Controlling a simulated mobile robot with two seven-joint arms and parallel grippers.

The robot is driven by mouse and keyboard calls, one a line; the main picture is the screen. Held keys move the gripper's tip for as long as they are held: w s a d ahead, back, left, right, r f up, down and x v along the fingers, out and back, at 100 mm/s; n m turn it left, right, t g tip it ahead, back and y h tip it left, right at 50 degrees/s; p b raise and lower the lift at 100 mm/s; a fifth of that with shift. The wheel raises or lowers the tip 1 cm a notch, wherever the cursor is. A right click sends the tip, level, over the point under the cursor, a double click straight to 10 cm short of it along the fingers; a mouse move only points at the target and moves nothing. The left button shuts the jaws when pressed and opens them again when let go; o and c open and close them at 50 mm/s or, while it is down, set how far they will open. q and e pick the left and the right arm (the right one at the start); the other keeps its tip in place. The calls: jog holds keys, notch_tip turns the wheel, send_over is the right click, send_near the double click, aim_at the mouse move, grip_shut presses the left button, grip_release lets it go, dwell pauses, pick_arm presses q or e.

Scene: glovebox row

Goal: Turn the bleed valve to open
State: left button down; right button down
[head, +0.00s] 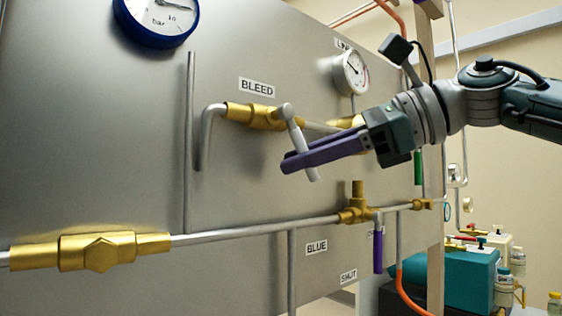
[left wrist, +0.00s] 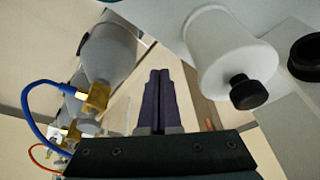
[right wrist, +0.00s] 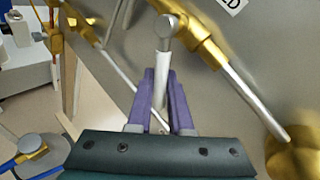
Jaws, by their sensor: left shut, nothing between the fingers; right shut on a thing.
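The bleed valve (head: 252,115) is a brass body on a pipe under the BLEED label (head: 257,88). Its pale grey lever (head: 295,130) hangs from the hub, slanting down to the right in the head view. My right gripper (head: 288,163) has its purple fingers shut on this lever, below the hub. In the right wrist view the lever (right wrist: 162,68) runs between the fingertips (right wrist: 158,78), with the brass valve body (right wrist: 195,38) behind. My left gripper is outside the head view; in the left wrist view its dark fingers (left wrist: 158,85) are shut together and empty.
A blue-rimmed gauge (head: 155,15) and a smaller gauge (head: 350,72) sit on the metal panel (head: 90,150). Below runs a pipe with a purple-handled valve (head: 378,250). A grey cylinder (left wrist: 110,50) and a white cylinder (left wrist: 225,55) flank my left gripper.

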jog(key=shift+w+d+r+h, duration=0.1)
jog(key=shift+w+d+h, duration=0.05)
jog(key=shift+h, duration=0.15)
jog(key=c, duration=0.8)
grip_release()
jog(key=shift+c, duration=0.2)
jog(key=b+v, duration=0.1)
jog(key=v, duration=0.9)
